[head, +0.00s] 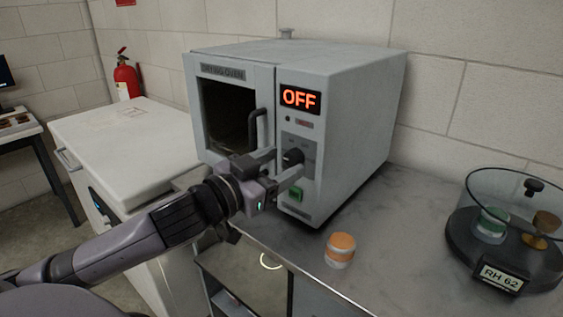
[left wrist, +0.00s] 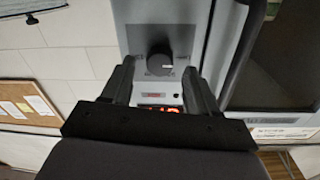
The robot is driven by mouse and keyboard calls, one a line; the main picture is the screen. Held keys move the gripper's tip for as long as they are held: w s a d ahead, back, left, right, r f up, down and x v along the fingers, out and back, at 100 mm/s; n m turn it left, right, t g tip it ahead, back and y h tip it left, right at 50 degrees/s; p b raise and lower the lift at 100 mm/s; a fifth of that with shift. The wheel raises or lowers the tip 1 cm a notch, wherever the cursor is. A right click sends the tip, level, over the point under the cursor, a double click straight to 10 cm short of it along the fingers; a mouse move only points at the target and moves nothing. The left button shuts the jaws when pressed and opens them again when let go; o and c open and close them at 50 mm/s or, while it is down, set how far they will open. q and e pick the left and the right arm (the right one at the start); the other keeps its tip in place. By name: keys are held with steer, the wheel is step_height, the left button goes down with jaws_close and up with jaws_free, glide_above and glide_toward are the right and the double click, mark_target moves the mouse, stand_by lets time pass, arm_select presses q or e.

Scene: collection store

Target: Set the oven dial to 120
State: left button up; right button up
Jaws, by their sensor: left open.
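The drying oven (head: 330,110) stands on the grey counter, its lit red display (head: 300,99) reading OFF. The black round dial (head: 293,157) is on its control panel, below the display and right of the door handle. My left gripper (head: 284,163) is open in front of the panel, its fingers reaching toward the dial. In the left wrist view the dial (left wrist: 159,61) shows between and just beyond the two open fingertips (left wrist: 158,70), with a pale mark on its right side. That view is upside down, and I cannot read the scale. My right gripper is not in view.
A green button (head: 296,194) is below the dial, and the oven door handle (head: 258,128) is close to my left gripper. An orange-lidded jar (head: 340,250) stands on the counter in front. A glass desiccator (head: 508,235) marked RH 62 stands at right.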

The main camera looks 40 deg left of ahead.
arm_select(q)
steer(key=shift+w+d, duration=0.1)
steer(key=shift+w, duration=0.35)
steer(key=shift+c, duration=0.2)
steer(key=c, duration=1)
